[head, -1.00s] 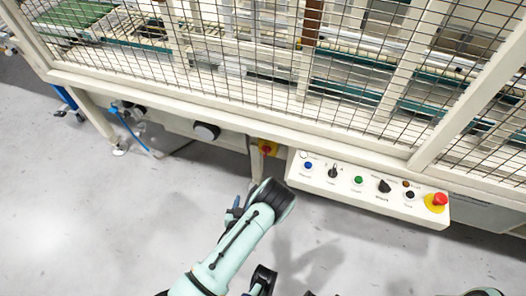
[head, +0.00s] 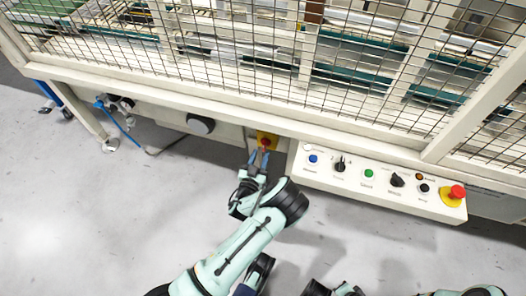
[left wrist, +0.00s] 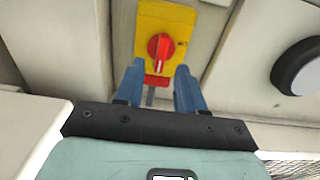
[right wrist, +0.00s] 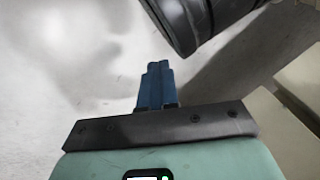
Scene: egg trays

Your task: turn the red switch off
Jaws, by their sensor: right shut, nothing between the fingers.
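The red switch (head: 265,142) is a rotary knob on a yellow plate, mounted on the machine's lower frame left of the control box. In the left wrist view the red switch (left wrist: 161,50) faces me at the upper middle, with its yellow plate (left wrist: 178,19) around it. My left gripper (head: 259,158) points at it with blue fingers open. In the left wrist view the left gripper's fingertips (left wrist: 158,73) flank the plate's lower part, just below the knob; I cannot tell whether they touch it. My right gripper (right wrist: 158,70) is shut and empty over the grey floor.
A control box (head: 295,172) with several coloured buttons and a red emergency stop (head: 457,191) sits right of the switch. A dark round knob (head: 200,125) sits to its left. Wire mesh (head: 250,70) closes the machine above. Open floor (head: 80,220) lies in front.

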